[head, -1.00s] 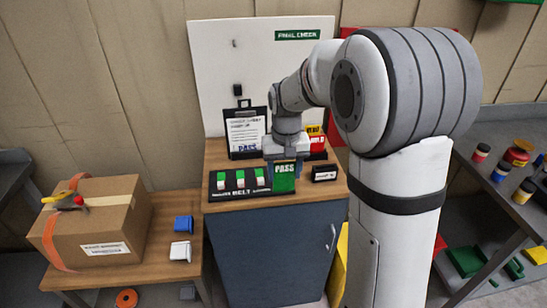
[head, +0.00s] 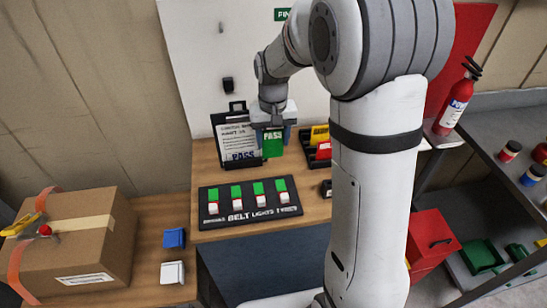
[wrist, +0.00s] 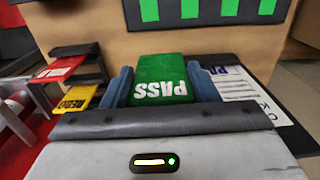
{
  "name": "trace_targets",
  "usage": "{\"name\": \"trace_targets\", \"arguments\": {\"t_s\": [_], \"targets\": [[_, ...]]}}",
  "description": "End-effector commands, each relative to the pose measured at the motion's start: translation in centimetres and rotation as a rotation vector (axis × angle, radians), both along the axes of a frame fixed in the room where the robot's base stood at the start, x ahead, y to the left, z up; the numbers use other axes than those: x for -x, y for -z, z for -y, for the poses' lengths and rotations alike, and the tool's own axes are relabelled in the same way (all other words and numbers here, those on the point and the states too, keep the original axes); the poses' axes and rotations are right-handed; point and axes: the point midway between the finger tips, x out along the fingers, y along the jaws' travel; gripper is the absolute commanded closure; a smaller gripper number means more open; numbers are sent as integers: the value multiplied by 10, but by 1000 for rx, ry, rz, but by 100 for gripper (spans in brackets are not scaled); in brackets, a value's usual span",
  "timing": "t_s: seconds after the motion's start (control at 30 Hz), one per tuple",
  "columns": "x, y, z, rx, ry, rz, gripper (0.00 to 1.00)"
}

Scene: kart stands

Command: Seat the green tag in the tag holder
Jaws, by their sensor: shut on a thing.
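The green tag (head: 273,144), marked PASS, is held upright between the fingers of my gripper (head: 273,132). In the wrist view the tag (wrist: 162,72) shows between the two blue-grey fingers, its lettering upside down. My gripper is shut on it above the back of the wooden bench top, just right of a clipboard (head: 236,138) with a printed sheet. A small black block (head: 326,188) lies on the bench to the right, partly hidden by my arm; I cannot tell whether it is the tag holder.
A black belt-lights panel (head: 250,211) with several green-and-white switches lies in front of the gripper. A black rack holds a yellow tag (head: 319,134) and a red tag (head: 323,150) to the right. A cardboard box (head: 75,250) stands at lower left.

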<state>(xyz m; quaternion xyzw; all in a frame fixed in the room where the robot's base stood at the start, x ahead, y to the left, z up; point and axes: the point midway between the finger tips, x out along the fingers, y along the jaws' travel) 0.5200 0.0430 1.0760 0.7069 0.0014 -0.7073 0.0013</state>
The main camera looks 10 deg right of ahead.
Motion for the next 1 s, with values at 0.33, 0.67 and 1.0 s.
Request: {"name": "trace_targets", "arguments": {"t_s": [0.33, 0.67, 1.0], "targets": [[1, 45, 1, 0, 2, -4, 68], [0, 73, 1, 0, 2, 0, 68], [0, 75, 1, 0, 3, 1, 40]]}}
